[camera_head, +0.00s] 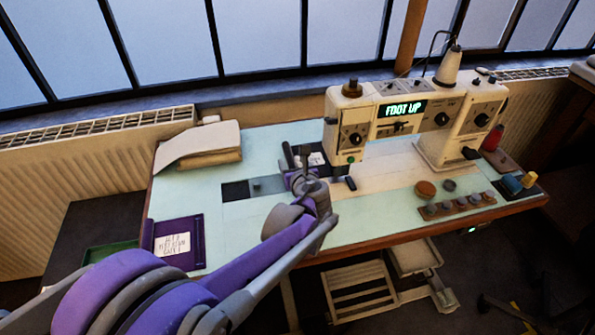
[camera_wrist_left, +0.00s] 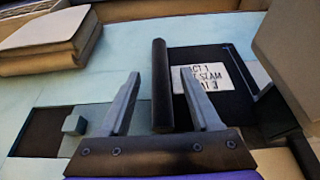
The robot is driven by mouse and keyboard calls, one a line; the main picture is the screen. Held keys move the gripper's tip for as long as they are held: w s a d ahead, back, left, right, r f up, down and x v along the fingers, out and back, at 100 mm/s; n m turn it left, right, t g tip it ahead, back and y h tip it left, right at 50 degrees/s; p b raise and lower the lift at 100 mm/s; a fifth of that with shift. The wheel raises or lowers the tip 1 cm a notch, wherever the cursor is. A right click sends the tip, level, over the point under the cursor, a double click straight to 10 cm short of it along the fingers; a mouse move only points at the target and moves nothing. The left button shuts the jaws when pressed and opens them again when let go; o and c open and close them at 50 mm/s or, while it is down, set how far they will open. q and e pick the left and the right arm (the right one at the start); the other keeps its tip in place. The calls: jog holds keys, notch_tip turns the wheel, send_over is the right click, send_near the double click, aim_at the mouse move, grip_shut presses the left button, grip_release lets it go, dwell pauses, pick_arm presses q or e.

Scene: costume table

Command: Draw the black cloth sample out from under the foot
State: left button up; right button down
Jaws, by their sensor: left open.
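The black cloth sample (camera_head: 318,160) lies flat on the sewing table below the head of the white sewing machine (camera_head: 430,115). In the left wrist view the cloth (camera_wrist_left: 236,105) carries a white label (camera_wrist_left: 205,77), and a black bar (camera_wrist_left: 160,70) runs along its left side. My left gripper (camera_wrist_left: 165,95) is open, with its fingers on either side of the black bar, apart from it as far as I can tell. In the head view my wrist hides part of this area. The machine's display (camera_head: 401,109) reads FOOT UP. I cannot make out the foot itself clearly. My right gripper is not seen.
A folded cream cloth stack (camera_head: 200,147) lies at the back left. A bobbin rack (camera_head: 455,205), round pieces and thread spools stand at the right. The front middle of the tabletop (camera_head: 375,212) is clear.

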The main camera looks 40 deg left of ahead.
pick_arm(q)
jog(key=shift+x, duration=1)
jog(key=shift+d, duration=0.1)
grip_shut()
